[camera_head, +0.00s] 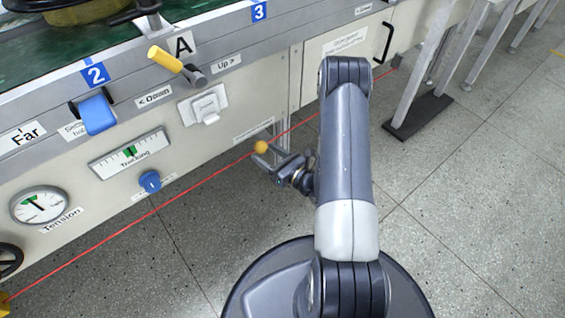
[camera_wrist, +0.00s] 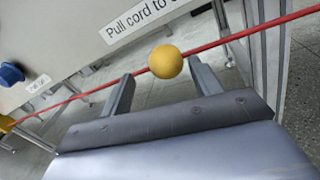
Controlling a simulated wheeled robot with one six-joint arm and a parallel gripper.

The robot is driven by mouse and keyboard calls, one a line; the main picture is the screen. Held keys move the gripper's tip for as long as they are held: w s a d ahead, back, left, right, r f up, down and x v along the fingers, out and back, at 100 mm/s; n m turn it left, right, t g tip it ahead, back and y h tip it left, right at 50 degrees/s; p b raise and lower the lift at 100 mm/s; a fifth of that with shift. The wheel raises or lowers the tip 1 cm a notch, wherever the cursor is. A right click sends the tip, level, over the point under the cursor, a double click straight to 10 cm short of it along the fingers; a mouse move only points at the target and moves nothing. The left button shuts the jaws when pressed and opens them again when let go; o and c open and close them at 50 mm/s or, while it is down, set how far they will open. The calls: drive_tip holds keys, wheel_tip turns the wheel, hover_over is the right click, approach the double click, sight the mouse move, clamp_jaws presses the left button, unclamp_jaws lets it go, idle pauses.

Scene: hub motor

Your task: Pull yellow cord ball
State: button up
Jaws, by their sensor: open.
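A yellow cord ball (camera_head: 261,147) sits on a red cord (camera_head: 150,212) that runs along the front of the machine. In the wrist view the ball (camera_wrist: 165,62) shows near the middle, with the red cord (camera_wrist: 225,40) passing on both sides of it. My gripper (camera_head: 268,158) is open, its two fingers apart. In the wrist view the ball appears between and just beyond the fingertips (camera_wrist: 160,78). I cannot tell whether a finger touches the ball or the cord.
The machine front (camera_head: 75,180) carries a tension gauge (camera_head: 39,206), a blue knob (camera_head: 150,181), a blue lever (camera_head: 97,114) and a yellow-tipped lever (camera_head: 166,59). A metal leg (camera_head: 415,85) on a dark foot stands at right. The grey floor (camera_head: 460,210) at right is clear.

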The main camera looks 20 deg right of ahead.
drive_tip(key=p+v, duration=0.2)
drive_tip(key=v, duration=0.7)
idle(0.4)
drive_tip(key=b+x, duration=0.3)
drive_tip(key=x, duration=0.7)
drive_tip(key=shift+w+a, duration=0.2)
drive_tip(key=shift+w, duration=0.05)
drive_tip(key=shift+w+a, duration=0.1)
drive_tip(key=shift+w, duration=0.5)
